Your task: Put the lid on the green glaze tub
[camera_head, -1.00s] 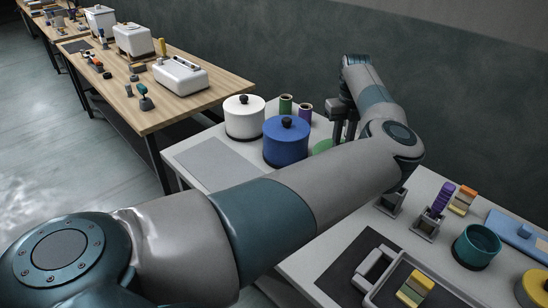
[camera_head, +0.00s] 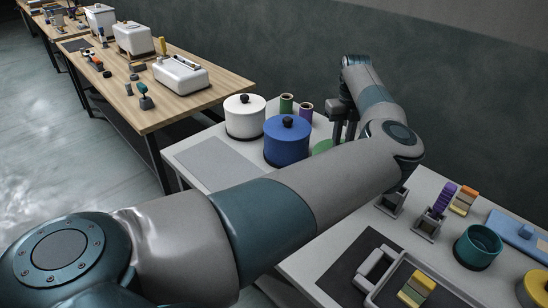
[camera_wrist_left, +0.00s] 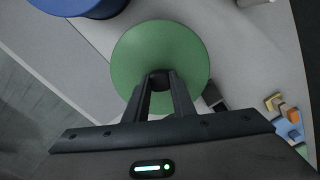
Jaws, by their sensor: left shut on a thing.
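A round green lid (camera_wrist_left: 160,45) with a dark knob (camera_wrist_left: 159,79) fills the upper middle of the left wrist view. My left gripper (camera_wrist_left: 160,84) is shut on the knob, with a finger on each side. In the head view a green edge (camera_head: 321,147) shows under my left gripper (camera_head: 344,134), beside the blue tub; my arm hides the rest. I cannot tell whether the green tub is directly beneath the lid or whether the two touch. My right gripper is in neither view.
A lidded blue tub (camera_head: 286,143) and a lidded white tub (camera_head: 245,119) stand to the left. Green (camera_head: 287,104) and purple (camera_head: 305,112) cylinders stand behind. A teal cup (camera_head: 478,247) and a grey tray (camera_head: 374,291) are at right. A grey mat (camera_head: 214,163) is bare.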

